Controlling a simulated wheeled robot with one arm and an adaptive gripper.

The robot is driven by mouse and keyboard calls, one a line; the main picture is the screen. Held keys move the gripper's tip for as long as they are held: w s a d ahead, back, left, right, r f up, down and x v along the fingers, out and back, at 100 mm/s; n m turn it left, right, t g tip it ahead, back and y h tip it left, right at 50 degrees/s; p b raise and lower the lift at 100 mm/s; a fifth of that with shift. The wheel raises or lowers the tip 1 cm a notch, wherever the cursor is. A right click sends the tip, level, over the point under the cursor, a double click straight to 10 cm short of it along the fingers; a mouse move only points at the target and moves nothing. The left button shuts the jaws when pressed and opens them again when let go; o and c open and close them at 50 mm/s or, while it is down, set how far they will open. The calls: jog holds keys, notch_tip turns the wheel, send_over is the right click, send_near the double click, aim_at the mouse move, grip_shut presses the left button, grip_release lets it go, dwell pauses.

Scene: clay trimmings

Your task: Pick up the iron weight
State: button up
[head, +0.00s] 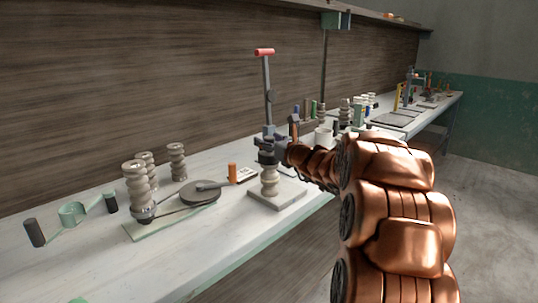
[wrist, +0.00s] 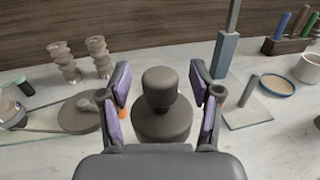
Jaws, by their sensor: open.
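The iron weight (wrist: 161,117) is a dark grey round body with a thick knob on top, in the middle of the wrist view. In the head view a dark piece that looks like it (head: 267,158) sits on a beige ribbed column (head: 270,181), partly hidden by my gripper. The column stands upright on a grey square plate (head: 289,196). My gripper (wrist: 162,104) is open, with one purple-padded finger on each side of the weight's knob. Gaps show between pads and knob. In the head view my gripper (head: 270,146) is at the top of the column.
A round grey disc (head: 200,193), an orange cylinder (head: 232,173) and several ribbed beige columns (head: 177,162) stand to the left. A post with a red handle (head: 264,52) rises behind my gripper. A white cup (wrist: 309,68) is at the right.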

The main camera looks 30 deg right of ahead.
grip_shut()
dwell(0.4)
